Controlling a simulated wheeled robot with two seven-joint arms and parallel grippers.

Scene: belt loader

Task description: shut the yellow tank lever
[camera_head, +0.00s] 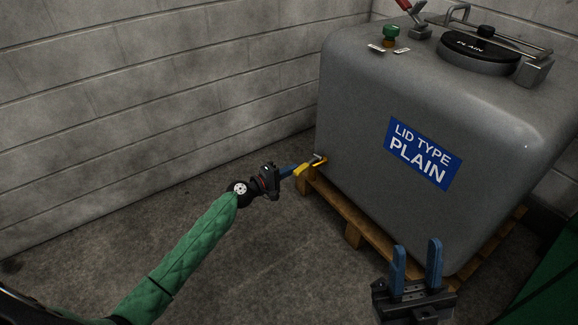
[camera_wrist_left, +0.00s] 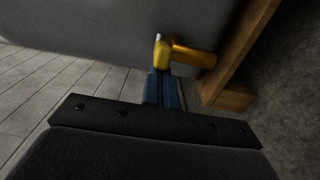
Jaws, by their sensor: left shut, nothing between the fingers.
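The yellow lever (camera_head: 302,169) is at the lower left corner of the grey tank (camera_head: 370,110), just above the pallet. In the left wrist view the yellow lever (camera_wrist_left: 162,48) has a pale tip and stands beside a brass-coloured pipe (camera_wrist_left: 195,53). My left gripper (camera_head: 291,170) is shut and empty, its blue fingertips right at the lever; I cannot tell whether they touch it. The fingers also show together in the left wrist view (camera_wrist_left: 163,80), hiding the lever's lower part. My right gripper (camera_head: 417,262) is open and empty in front of the tank.
The tank stands on a wooden pallet (camera_head: 352,215). A blue label (camera_head: 423,153) reads "LID TYPE PLAIN". On top are a black lid (camera_head: 481,46), a green-capped fitting (camera_head: 391,33) and a red handle (camera_head: 404,5). A block wall (camera_head: 150,90) is behind; the floor at left is clear.

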